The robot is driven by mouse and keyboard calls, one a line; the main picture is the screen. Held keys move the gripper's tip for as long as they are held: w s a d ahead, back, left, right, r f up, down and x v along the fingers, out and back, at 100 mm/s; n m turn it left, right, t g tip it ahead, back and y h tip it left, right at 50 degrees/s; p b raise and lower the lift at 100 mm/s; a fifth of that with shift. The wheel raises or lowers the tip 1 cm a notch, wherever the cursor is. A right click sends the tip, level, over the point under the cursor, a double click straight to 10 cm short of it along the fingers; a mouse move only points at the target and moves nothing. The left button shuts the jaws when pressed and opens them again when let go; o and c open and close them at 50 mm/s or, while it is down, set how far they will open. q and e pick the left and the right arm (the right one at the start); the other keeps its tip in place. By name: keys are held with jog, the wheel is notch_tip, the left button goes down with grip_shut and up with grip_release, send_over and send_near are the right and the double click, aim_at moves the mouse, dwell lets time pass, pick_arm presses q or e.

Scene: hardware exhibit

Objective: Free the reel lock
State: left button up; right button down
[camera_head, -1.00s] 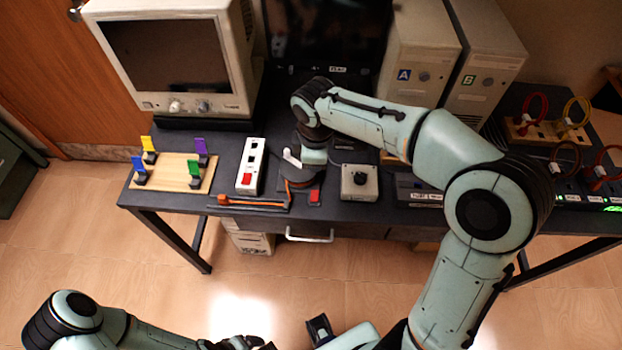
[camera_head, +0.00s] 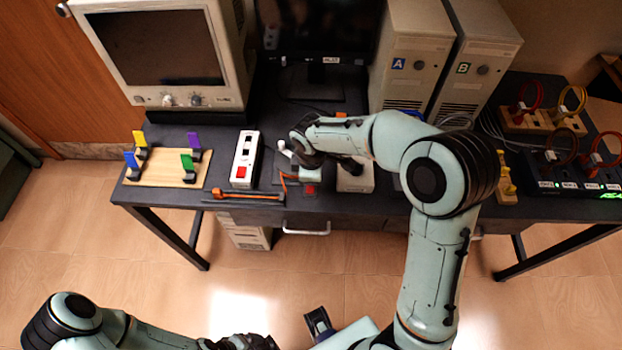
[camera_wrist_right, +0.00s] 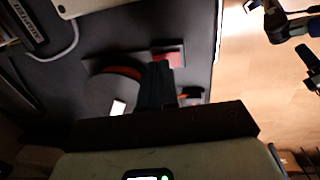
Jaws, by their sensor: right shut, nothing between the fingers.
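The cable reel is a dark disc with an orange-red rim (camera_wrist_right: 113,71), partly hidden by my right gripper and wrist. A white piece on it, likely its crank, shows in the head view (camera_head: 285,148) and in the wrist view (camera_wrist_right: 118,107). A small red block (camera_head: 310,189) on a dark plate sits just in front of the reel; it also shows in the wrist view (camera_wrist_right: 172,59). My right gripper (camera_wrist_right: 160,68) is shut and empty, its tips close to the red block; contact cannot be told. My left gripper (camera_head: 242,342) is low, away from the table, its jaws unclear.
A white switch strip (camera_head: 244,160) and an orange cable tool (camera_head: 245,195) lie left of the reel. A grey box (camera_head: 355,180) is close on the right. A wooden board (camera_head: 165,170) with coloured flags stands far left. A monitor (camera_head: 160,50) and computer towers (camera_head: 408,60) stand behind.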

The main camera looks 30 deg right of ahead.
aim_at(310, 188)
jog(key=shift+w+f, duration=0.1)
jog(key=shift+f, duration=0.7)
jog(key=shift+d+f, duration=0.1)
jog(key=shift+f, duration=0.25)
jog(key=shift+s+a+f+b, duration=0.15)
jog(key=shift+s+a+b, duration=0.25)
jog(key=shift+s, duration=0.2)
jog(key=shift+s+a, duration=0.1)
jog(key=shift+s, duration=0.05)
